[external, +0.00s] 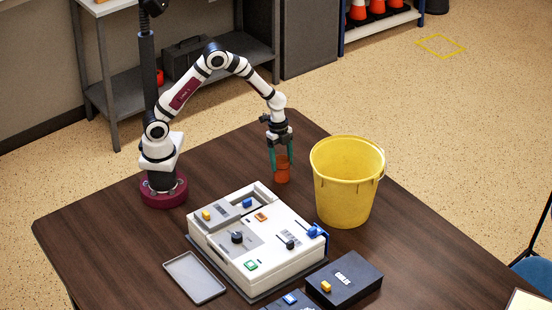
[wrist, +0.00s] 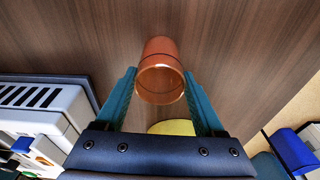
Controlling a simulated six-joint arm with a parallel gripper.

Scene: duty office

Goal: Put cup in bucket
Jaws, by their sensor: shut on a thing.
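An orange-brown cup (external: 282,173) is between the teal fingers of my gripper (external: 281,160), left of the bucket. In the wrist view the cup (wrist: 160,72) sits between the two fingertips of my gripper (wrist: 160,88), which are shut on it. The cup looks upright, on or just above the table; I cannot tell which. A yellow bucket (external: 345,190) stands upright on the table to the right of the cup, apart from it, its open top facing up. A bit of yellow, likely the bucket, shows at the bottom middle of the wrist view (wrist: 172,127).
A white control box (external: 232,258) with knobs and buttons stands in front of the cup. A grey tray (external: 195,278) and a dark box (external: 345,282) lie near it. The dark table (external: 110,225) is bare on the left and behind the cup.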

